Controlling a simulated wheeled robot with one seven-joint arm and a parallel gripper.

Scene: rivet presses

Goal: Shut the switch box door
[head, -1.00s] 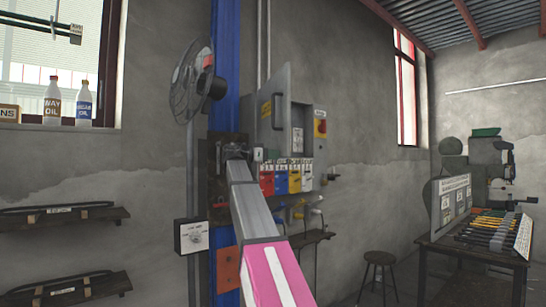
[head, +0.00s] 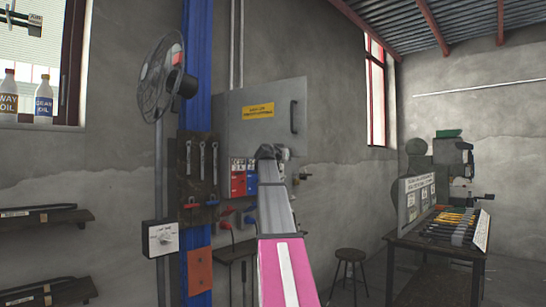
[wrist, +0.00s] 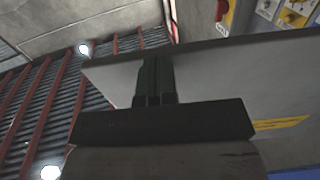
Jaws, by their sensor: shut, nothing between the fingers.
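The switch box door (head: 235,125) is a grey panel with a yellow label and a dark handle (head: 294,118) near its right edge. It hides most of the box behind it. My gripper (head: 269,151) is shut and empty at the door's lower edge. In the wrist view, the dark fingers (wrist: 155,80) lie over the grey door panel (wrist: 215,85); I cannot tell whether they touch it.
Red and blue switch units (head: 243,178) sit below the door. A fan (head: 160,80) and blue column (head: 197,60) stand left of it, with a tool board (head: 198,185) below the fan. A stool (head: 349,262) and a tool table (head: 435,245) are at the right.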

